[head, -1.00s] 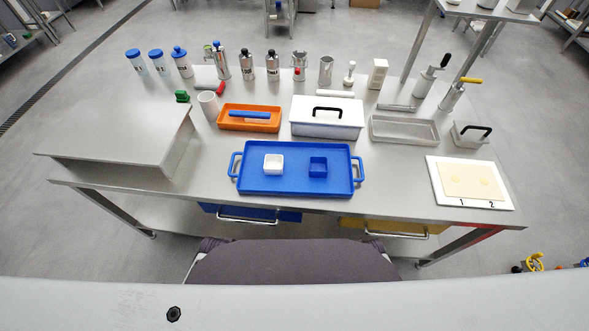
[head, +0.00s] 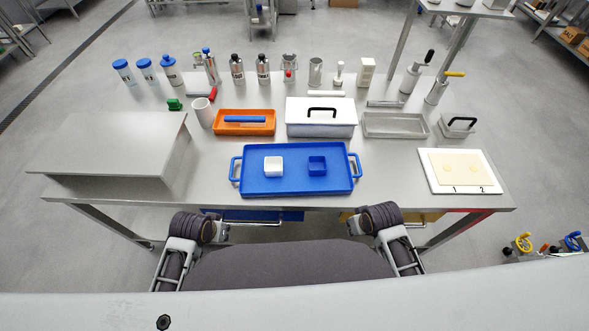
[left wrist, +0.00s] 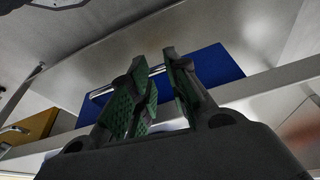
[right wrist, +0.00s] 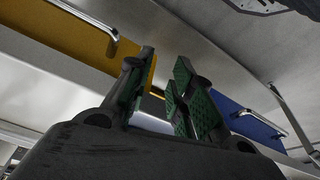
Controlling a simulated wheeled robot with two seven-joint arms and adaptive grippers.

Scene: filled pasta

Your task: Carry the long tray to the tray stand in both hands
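The long blue tray (head: 295,184) lies flat on the table near its front edge, with a handle at each end. A white square bowl (head: 273,166) and a blue square bowl (head: 317,165) sit in it. A raised grey platform (head: 108,140), which looks like the tray stand, is at the table's left. My left gripper (left wrist: 157,70) is open and empty in the left wrist view. My right gripper (right wrist: 164,66) is open and empty in the right wrist view. My arms show before the table's front edge in the head view, but their fingers cannot be made out there.
An orange tray (head: 246,131), a white lidded box (head: 321,131) and a grey tray (head: 394,125) stand behind the blue tray. A white board (head: 490,184) lies at right. Blue (left wrist: 212,66) and yellow (right wrist: 78,28) drawers hang under the table.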

